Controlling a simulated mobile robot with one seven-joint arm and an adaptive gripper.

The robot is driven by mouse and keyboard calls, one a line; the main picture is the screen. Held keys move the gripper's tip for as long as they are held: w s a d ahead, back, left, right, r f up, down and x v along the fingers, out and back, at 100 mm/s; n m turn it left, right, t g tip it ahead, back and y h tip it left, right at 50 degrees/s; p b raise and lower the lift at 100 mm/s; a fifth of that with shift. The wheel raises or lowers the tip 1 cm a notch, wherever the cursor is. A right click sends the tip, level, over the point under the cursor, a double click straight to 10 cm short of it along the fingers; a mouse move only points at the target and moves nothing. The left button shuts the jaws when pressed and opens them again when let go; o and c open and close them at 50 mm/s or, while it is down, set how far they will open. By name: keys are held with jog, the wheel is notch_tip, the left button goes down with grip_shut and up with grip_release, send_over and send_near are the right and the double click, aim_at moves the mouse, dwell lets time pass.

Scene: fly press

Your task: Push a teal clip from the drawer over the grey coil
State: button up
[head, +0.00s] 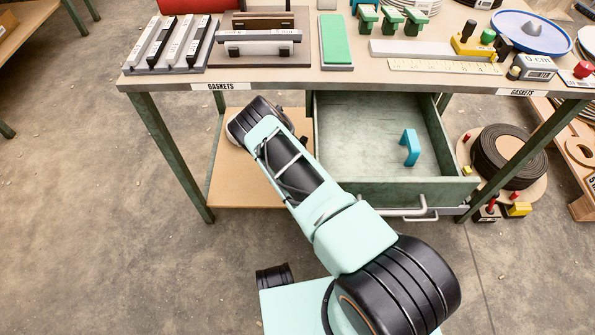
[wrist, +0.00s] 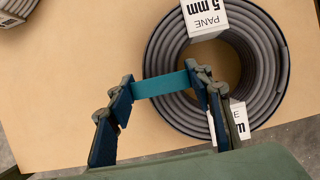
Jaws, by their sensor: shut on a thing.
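In the wrist view my gripper (wrist: 165,86) is shut on a teal clip (wrist: 160,84), which spans between its fingertips. The clip lies across the left part of the grey coil (wrist: 272,62) in the picture; I cannot tell whether it touches the coil. The coil lies flat and carries white labels reading "PANE 5 mm". In the head view the drawer (head: 367,125) is open, with another teal clip (head: 410,147) standing inside at the right.
The coil lies on a tan lower shelf (wrist: 70,85); another coil (wrist: 17,10) shows at its far left corner. A table leg (head: 170,160) stands left. A black coil (head: 507,155) lies right of the drawer.

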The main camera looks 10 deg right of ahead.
jog(key=shift+s+f+b, duration=0.15)
jog(key=shift+f+b, duration=0.95)
jog(key=shift+f, duration=0.05)
dwell(0.8)
jog(key=o, duration=1.5)
jog(key=shift+d, duration=0.1)
jog(key=shift+r, duration=0.15)
jog(key=shift+r+p, duration=0.75)
jog(key=shift+p, duration=0.15)
jog(key=shift+r+p, duration=1.9)
jog(key=shift+r, duration=0.9)
